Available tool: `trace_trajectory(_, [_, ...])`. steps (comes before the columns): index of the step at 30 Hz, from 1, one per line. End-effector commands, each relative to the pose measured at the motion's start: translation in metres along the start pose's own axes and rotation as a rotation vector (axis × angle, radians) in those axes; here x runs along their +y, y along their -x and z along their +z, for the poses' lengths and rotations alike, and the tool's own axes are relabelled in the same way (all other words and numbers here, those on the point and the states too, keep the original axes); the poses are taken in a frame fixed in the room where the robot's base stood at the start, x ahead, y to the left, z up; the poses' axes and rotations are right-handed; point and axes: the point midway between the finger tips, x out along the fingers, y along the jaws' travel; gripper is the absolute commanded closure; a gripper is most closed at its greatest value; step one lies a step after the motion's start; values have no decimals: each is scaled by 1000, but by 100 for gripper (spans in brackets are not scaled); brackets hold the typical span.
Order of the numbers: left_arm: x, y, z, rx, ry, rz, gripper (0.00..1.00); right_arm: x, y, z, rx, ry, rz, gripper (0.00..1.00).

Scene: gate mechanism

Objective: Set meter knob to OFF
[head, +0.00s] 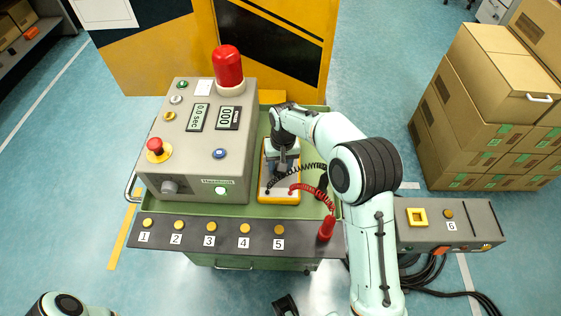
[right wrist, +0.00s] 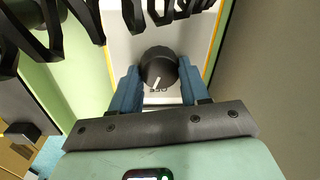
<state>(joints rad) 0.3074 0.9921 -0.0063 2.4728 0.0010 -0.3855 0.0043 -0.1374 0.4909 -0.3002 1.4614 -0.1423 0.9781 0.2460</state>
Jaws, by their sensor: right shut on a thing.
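The meter (head: 282,200), a box with a yellow edge and a pale face, lies on the green cart top right of the grey control box. My right arm reaches over it and hides much of its face. In the right wrist view the round black meter knob (right wrist: 158,65) sits between the blue fingers of my right gripper (right wrist: 158,84), which is shut on it. A white pointer mark on the knob slants toward the lower left of that view. Small lettering below the knob is too small to read. My left gripper is outside the head view; only part of that arm shows.
The grey control box (head: 207,115) with a red lamp (head: 228,66) stands close left of the meter. Black and red coiled cables (head: 312,189) run beside my right gripper. A numbered button panel (head: 190,232) lies in front. Cardboard boxes (head: 480,110) stand at the right.

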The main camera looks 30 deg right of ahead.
Motion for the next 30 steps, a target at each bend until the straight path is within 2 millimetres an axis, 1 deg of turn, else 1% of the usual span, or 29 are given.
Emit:
trace_trajectory(1, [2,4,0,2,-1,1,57,-1,3,-1,-1,40,-2,85])
trace_trajectory(6, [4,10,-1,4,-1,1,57,-1,2,-1,-9,171,-2,85])
trace_trajectory(15, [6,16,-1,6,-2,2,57,-1,2,-2,-16,321,-1,85])
trace_trajectory(21, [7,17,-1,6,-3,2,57,-2,2,-2,-19,362,-1,85])
trace_trajectory(30, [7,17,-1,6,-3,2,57,-2,2,-2,-19,372,-1,85])
